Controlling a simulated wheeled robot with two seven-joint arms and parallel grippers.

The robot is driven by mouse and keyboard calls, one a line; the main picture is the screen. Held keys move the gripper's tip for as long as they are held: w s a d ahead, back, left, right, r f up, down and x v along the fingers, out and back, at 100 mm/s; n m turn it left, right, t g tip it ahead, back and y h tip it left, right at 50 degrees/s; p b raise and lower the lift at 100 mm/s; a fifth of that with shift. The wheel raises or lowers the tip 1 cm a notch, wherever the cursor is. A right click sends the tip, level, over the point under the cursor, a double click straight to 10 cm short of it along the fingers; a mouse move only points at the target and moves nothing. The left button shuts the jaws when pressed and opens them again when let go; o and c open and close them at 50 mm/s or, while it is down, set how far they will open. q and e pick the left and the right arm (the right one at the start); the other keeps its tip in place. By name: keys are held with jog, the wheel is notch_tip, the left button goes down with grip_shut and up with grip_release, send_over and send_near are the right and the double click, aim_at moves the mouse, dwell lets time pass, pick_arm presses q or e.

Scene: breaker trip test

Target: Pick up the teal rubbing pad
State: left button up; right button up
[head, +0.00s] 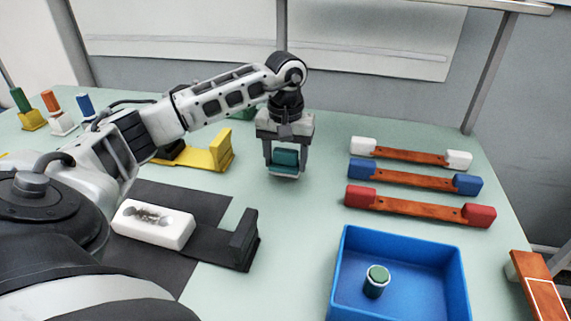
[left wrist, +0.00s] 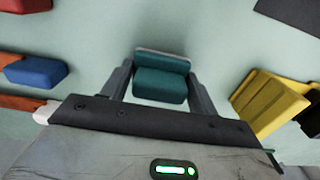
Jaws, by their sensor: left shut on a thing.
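The teal rubbing pad (head: 285,160) is a small block with a pale grey lower layer. My left gripper (head: 284,170) points down and is shut on it, one finger on each side. In the left wrist view the pad (left wrist: 161,84) sits between the two fingers of my left gripper (left wrist: 160,90). The pad appears to be at or just above the pale green table; I cannot tell if it touches. My right gripper is not in view.
A blue tray (head: 348,240) holding a green-topped cylinder (head: 377,281) stands at front right. Bars with white, blue and red ends (head: 420,206) lie at right. A yellow bracket (head: 208,158) and a white block (head: 152,224) on a dark mat are at left.

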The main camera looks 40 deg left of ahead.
pick_arm(q)
jog(key=s+d+r+b, duration=0.1)
jog(key=s+d+r, duration=0.1)
jog(key=s+r, duration=0.3)
jog(key=s+d+r, duration=0.2)
jog(key=s+r, duration=0.4)
jog(key=s, duration=0.2)
jog(key=shift+s+d+b, duration=0.15)
jog(key=shift+d+b, duration=0.2)
jog(key=shift+b, duration=0.05)
jog(key=shift+r, duration=0.1)
jog(key=shift+o, duration=1)
jog(key=shift+c, duration=0.5)
jog(key=w+d+f+m, duration=0.1)
jog(key=w+d+m, duration=0.2)
jog(key=d, duration=0.4)
jog(key=w+d+f+m+p, duration=0.1)
jog(key=w+d+f+m, duration=0.1)
jog(key=d, duration=0.6)
jog(key=shift+w+m, duration=0.4)
jog(key=shift+w, duration=0.5)
